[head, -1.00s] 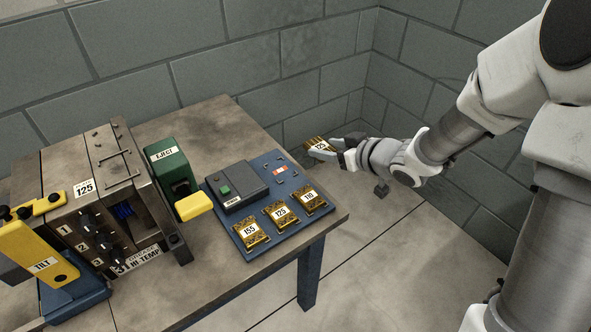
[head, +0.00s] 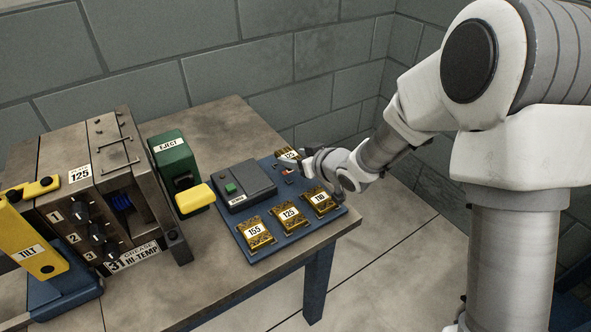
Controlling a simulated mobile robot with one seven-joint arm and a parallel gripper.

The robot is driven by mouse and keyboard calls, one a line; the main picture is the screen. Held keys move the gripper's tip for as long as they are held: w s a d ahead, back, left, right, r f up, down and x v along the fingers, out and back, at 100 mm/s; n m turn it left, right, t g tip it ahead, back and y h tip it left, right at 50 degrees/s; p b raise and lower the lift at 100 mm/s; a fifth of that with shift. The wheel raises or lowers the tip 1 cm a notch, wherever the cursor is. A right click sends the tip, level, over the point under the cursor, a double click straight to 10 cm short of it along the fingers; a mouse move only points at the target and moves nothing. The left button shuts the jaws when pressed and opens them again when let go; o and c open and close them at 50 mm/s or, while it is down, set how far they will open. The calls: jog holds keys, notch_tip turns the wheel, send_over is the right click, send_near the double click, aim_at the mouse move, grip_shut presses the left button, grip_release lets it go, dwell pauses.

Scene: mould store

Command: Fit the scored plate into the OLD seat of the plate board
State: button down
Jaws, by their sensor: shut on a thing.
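My gripper (head: 299,161) is shut on a small brass plate (head: 287,154) with a white label. It holds the plate at the far right corner of the blue plate board (head: 270,207). The label's number is too small to read surely, and any scoring on it does not show. I cannot tell whether the plate touches the board. My fingers hide much of the area there, and no OLD marking is legible; a small red mark (head: 289,171) shows beside the fingers.
Brass plates marked 155 (head: 255,234), 125 (head: 289,217) and 110 (head: 320,201) sit along the board's front. A grey box (head: 246,185) stands on the board. Left are a green EJECT unit (head: 175,160) with a yellow lever and a metal machine (head: 118,160). The back table is clear.

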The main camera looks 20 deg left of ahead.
jog(key=shift+f+b, duration=0.5)
jog(key=shift+f, duration=1)
jog(key=shift+f, duration=0.1)
jog(key=shift+f, duration=0.15)
jog(key=shift+c, duration=0.6)
grip_release()
jog(key=shift+f, duration=0.1)
jog(key=shift+r, duration=0.5)
jog(key=p+v, duration=0.1)
jog(key=v, duration=0.5)
jog(key=p+v, duration=0.2)
jog(key=v, duration=0.4)
jog(key=shift+d+f, duration=0.15)
jog(key=shift+f, duration=0.1)
